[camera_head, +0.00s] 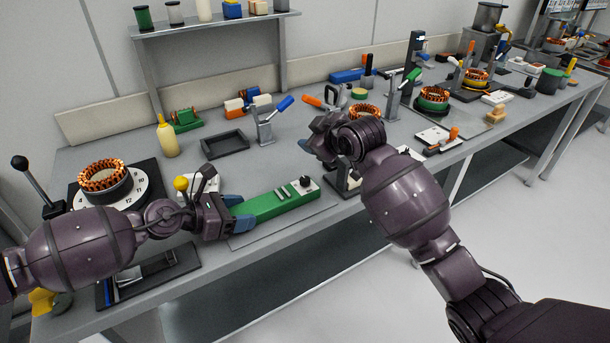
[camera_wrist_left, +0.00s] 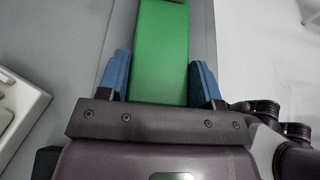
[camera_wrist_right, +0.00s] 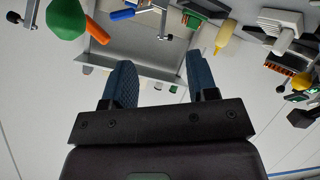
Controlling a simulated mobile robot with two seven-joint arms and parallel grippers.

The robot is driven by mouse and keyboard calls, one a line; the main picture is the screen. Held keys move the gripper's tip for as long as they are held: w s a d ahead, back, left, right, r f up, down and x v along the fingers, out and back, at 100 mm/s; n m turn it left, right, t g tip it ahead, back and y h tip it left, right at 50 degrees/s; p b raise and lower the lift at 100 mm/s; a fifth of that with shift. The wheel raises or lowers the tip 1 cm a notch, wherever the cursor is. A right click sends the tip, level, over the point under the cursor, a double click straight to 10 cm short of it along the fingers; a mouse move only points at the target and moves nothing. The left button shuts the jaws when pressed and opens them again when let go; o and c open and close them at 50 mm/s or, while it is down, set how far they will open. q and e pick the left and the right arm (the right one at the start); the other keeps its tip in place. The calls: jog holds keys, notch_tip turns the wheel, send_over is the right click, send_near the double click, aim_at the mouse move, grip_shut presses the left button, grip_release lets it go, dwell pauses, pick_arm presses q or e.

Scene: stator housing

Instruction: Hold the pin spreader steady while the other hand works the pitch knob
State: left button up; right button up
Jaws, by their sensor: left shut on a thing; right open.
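The pin spreader (camera_head: 265,204) is a long green block on the table's front part, with two metal pins and a white end plate with a dark knob (camera_head: 305,181) at its right end. My left gripper (camera_head: 236,212) is shut on the block's left end. In the left wrist view its blue fingers (camera_wrist_left: 160,82) stand on both sides of the green body. My right gripper (camera_head: 318,138) is raised behind and above the knob end, clear of it. In the right wrist view its blue fingers (camera_wrist_right: 158,80) are apart with nothing between them. The knob is not visible there.
A stator on a white dial (camera_head: 127,190) stands at the left. A yellow bottle (camera_head: 167,138), a black tray (camera_head: 225,143) and a blue-handled clamp (camera_head: 264,128) stand behind the spreader. Stators and fixtures crowd the right side. The table's front edge runs close to the spreader.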

aim_at(305, 178)
jog(key=s+a+n+g+h, duration=0.2)
jog(key=a+n+g, duration=0.5)
jog(key=n, duration=0.4)
jog(key=s+d+r+n+g+h, duration=0.2)
jog(key=d+r+n+g+h, duration=0.2)
jog(key=f, duration=1.2)
jog(key=shift+d+f, duration=0.2)
jog(key=shift+d, duration=0.05)
